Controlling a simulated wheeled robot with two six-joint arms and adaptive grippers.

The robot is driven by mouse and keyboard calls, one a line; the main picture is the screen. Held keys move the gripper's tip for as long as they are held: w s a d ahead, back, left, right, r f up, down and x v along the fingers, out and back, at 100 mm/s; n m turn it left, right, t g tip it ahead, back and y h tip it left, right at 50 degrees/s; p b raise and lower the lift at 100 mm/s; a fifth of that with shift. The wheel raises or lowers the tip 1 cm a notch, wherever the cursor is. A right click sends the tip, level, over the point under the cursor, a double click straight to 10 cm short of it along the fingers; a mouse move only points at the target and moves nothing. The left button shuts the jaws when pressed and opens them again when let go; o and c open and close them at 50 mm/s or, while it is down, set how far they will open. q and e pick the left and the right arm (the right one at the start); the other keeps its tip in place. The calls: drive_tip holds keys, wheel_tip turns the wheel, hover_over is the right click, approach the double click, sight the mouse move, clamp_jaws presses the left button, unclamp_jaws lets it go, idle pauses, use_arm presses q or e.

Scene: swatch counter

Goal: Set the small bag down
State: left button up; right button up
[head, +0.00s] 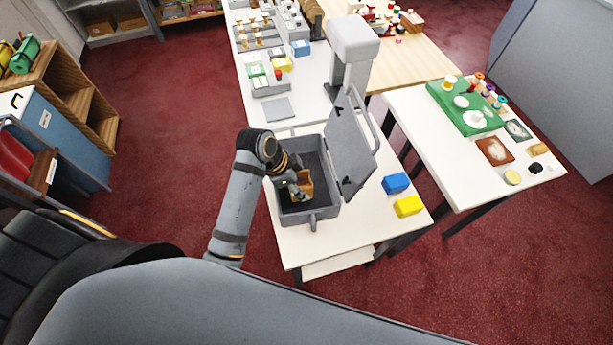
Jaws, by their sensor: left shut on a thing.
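My left gripper (296,187) reaches down into an open grey case on the white table. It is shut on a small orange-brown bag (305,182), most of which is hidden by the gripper. The bag is inside or just above the open case (311,218); I cannot tell whether it touches the floor of the case. The lid (352,150) of the case stands up on the right side. My right gripper is not in view.
A blue block (396,183) and a yellow block (408,206) lie right of the case. A grey stand (354,45) rises behind the lid. A side table (450,140) holds a green tray (450,104) and small items. The table front is clear.

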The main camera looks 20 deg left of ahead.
sight(304, 175)
use_arm(q)
drive_tip(key=w, duration=0.1)
drive_tip(key=w+f, duration=0.1)
drive_tip(key=w, duration=0.1)
drive_tip(key=w+p, duration=0.1)
drive_tip(key=shift+w+a+f, duration=0.15)
drive_tip(key=shift+a+f, duration=0.05)
drive_tip(key=shift+f, duration=0.05)
drive_tip(key=w+f, duration=0.2)
drive_tip(key=f, duration=0.1)
drive_tip(key=w+f, duration=0.3)
drive_tip(key=shift+w+a+f, duration=0.1)
drive_tip(key=shift+a+f, duration=0.05)
drive_tip(key=shift+f, duration=0.05)
drive_tip(key=shift+f+p, duration=0.3)
drive_tip(key=shift+f, duration=1.3)
drive_tip(key=shift+f, duration=0.15)
drive_tip(key=o, duration=0.8)
